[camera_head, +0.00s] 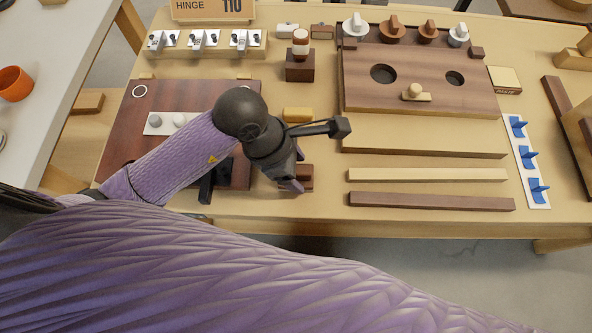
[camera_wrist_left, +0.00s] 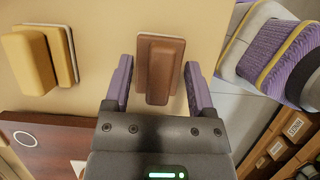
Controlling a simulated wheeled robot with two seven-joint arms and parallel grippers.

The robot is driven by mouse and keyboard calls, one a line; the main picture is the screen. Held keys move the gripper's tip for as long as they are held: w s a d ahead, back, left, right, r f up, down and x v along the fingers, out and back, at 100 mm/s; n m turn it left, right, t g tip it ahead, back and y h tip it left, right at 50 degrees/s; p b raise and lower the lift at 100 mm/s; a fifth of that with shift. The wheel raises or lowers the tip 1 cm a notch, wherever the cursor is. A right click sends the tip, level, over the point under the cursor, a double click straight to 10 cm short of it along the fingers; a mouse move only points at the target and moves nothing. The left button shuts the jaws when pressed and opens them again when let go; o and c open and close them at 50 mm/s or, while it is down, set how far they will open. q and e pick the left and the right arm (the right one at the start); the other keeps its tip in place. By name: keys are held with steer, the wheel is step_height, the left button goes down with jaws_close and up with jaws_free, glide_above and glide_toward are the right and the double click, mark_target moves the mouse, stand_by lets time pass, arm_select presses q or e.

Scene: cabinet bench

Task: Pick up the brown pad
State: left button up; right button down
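The brown pad (camera_wrist_left: 160,70) is a dark brown block with a raised narrower grip and a thin pale base edge. It lies on the bench top, and in the head view (camera_head: 305,178) it shows partly behind my left gripper near the bench's front edge. My left gripper (camera_head: 292,178) points down at it. In the left wrist view my left gripper (camera_wrist_left: 159,78) is open, with one purple finger on each side of the pad and small gaps visible. I cannot tell how far the fingertips reach down beside it. My right gripper is not in view.
A yellow pad (camera_head: 297,114) lies behind the brown pad. A dark red-brown board (camera_head: 120,125) is to the left. A pale strip (camera_head: 427,175) and a dark strip (camera_head: 430,201) lie to the right. A brown block with a knob (camera_head: 300,68) stands farther back.

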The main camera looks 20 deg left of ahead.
arm_select(q)
steer(key=c, duration=0.7)
steer(key=shift+c, duration=0.4)
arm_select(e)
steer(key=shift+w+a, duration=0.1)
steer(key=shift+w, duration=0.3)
